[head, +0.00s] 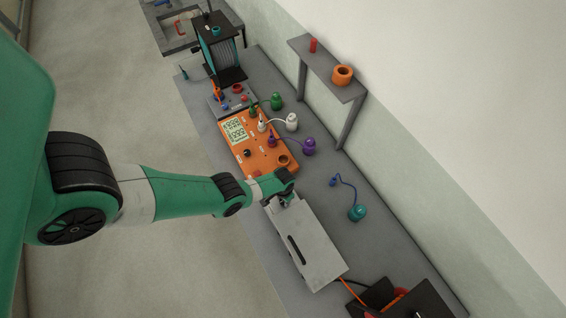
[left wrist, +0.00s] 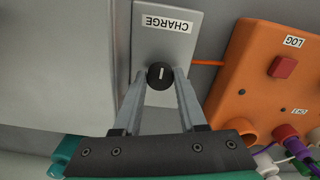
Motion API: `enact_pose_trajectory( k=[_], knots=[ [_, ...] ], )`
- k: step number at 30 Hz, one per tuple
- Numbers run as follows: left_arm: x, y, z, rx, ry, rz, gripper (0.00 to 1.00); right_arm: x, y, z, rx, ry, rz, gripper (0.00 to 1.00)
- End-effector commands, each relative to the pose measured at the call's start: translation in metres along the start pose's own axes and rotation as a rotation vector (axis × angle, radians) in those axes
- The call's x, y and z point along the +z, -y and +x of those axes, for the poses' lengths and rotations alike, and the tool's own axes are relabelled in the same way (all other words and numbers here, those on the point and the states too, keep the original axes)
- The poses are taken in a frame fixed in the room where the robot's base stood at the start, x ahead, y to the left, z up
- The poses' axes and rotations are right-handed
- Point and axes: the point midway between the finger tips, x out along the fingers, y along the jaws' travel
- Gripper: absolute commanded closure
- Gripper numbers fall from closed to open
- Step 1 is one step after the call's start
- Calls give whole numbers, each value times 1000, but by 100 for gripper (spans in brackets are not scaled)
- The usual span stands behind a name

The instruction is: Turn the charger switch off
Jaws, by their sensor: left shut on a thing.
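The charger switch (left wrist: 160,75) is a small round black knob with a white pointer line, on a grey panel. A label reading CHARGE (left wrist: 167,23) is beside it, upside down in the left wrist view. My left gripper (left wrist: 160,84) has its two fingertips on either side of the knob and is shut on it. In the head view my left gripper (head: 284,200) is at the far end of the grey charger box (head: 318,242) and hides the knob. My right gripper is in neither view.
A teal plug (head: 357,212) lies on the bench to the right. A raised shelf (head: 322,62) holds an orange ring (head: 342,75). A dark box (head: 420,300) is at the near end.

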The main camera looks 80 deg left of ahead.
Motion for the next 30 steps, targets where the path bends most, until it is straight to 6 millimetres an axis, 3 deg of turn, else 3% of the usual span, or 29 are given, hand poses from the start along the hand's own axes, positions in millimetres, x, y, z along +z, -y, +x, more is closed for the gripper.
enact_pose_trajectory(
  k=[18,19,21,23,30],
  knots=[
    [0,0,1,0,-1,-44,100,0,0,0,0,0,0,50],
    [0,0,1,0,-1,-44,54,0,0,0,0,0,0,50],
    [0,0,1,0,-1,-44,41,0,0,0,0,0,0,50],
    [0,0,1,0,-1,-44,30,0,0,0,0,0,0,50],
    [0,0,0,0,0,-39,29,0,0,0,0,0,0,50]
  ],
)
